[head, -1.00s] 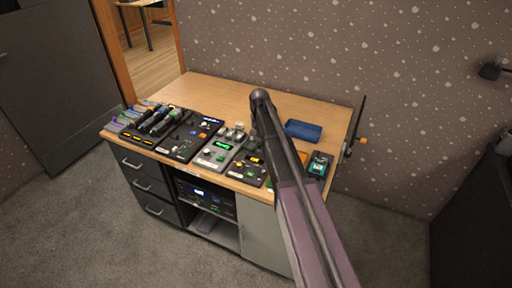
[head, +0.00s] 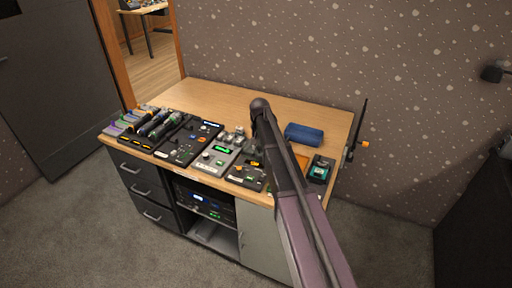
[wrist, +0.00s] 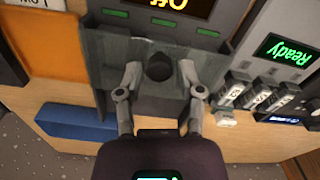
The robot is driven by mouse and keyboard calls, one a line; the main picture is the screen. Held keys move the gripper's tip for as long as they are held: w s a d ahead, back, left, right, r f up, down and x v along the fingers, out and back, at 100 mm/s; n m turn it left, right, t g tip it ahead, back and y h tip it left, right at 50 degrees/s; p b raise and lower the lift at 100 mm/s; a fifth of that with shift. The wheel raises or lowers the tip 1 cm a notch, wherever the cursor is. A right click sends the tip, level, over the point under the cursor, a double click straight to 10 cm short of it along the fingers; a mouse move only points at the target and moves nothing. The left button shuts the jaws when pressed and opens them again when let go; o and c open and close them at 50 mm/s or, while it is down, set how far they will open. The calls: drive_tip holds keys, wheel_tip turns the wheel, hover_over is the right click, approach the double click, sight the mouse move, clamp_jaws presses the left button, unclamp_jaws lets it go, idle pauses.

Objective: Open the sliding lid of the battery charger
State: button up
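The battery charger (wrist: 225,14) fills the upper middle of the wrist view, upside down, with an orange "Off" display and several green bars. A see-through grey lid (wrist: 105,50) covers its nearer part, and a dark round knob (wrist: 160,67) stands up from the lid. My gripper (wrist: 162,76) is open over the lid, one finger on each side of the knob, with a gap on both sides. In the head view the charger (head: 246,176) is at the desk's front, partly hidden by my arm. My gripper is hidden there behind the arm.
A blue box (head: 304,134) and an orange pad (wrist: 40,50) lie beside the charger. On its other side is a device with a green "Ready" display (wrist: 286,48) and several small blocks (wrist: 255,95). The desk's back (head: 215,98) is clear.

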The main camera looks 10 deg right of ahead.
clamp_jaws()
drive_tip(key=w+d, duration=0.4)
drive_tip(key=w, duration=0.1)
drive_tip(key=w+d, duration=0.1)
drive_tip(key=w, duration=0.2)
drive_tip(key=shift+d, duration=0.4)
drive_tip(key=o, duration=0.5)
unclamp_jaws()
drive_tip(key=shift+o, duration=0.2)
drive_tip(key=s+a+r+n+p, duration=0.1)
drive_tip(key=s+a+r+p, duration=0.1)
drive_tip(key=s, duration=1)
drive_tip(key=s+a+r+n+p, duration=0.1)
drive_tip(key=s+a+r+p, duration=0.1)
drive_tip(key=s, duration=1.1)
drive_tip(key=s+a+r+n+p, duration=0.2)
drive_tip(key=s+a+r+p, duration=0.1)
drive_tip(key=s, duration=0.9)
drive_tip(key=shift+s+r+p, duration=0.2)
drive_tip(key=shift+r+p, duration=0.2)
